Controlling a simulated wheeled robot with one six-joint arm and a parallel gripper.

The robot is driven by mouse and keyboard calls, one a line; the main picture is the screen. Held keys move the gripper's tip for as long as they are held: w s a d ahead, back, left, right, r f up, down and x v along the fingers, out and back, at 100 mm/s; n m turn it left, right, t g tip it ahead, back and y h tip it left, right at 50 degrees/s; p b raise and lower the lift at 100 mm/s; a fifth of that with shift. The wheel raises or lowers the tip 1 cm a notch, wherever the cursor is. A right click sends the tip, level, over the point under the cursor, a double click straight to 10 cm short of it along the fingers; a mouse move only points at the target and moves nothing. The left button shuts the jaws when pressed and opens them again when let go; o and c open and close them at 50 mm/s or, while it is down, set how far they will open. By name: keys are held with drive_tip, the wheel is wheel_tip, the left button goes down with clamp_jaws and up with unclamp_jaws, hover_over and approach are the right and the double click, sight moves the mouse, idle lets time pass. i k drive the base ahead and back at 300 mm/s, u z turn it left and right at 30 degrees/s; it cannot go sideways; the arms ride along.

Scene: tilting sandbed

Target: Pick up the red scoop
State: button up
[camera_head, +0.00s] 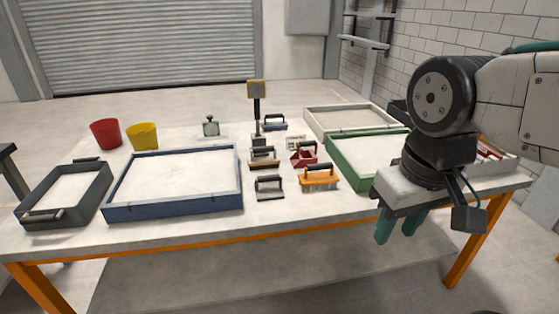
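The red scoop (303,157) lies near the middle of the table, among several handled tools. It looks small and boxy, with a dark handle. My gripper (396,229) is at the right, with its teal fingers pointing down near the table's front edge. The fingers are apart with nothing seen between them. The gripper is well to the right of the scoop and nearer the camera, not touching it.
An orange-based handled tool (319,179) and a grey one (270,187) lie just in front of the scoop. A green-framed tray (347,168) stands to its right, a blue-framed tray (170,209) to its left. Red (105,134) and yellow (142,137) buckets stand at the back left.

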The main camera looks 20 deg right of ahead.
sight(305, 153)
drive_tip(key=u, duration=0.3)
drive_tip(key=i, duration=1.2)
drive_tip(key=z, duration=0.45)
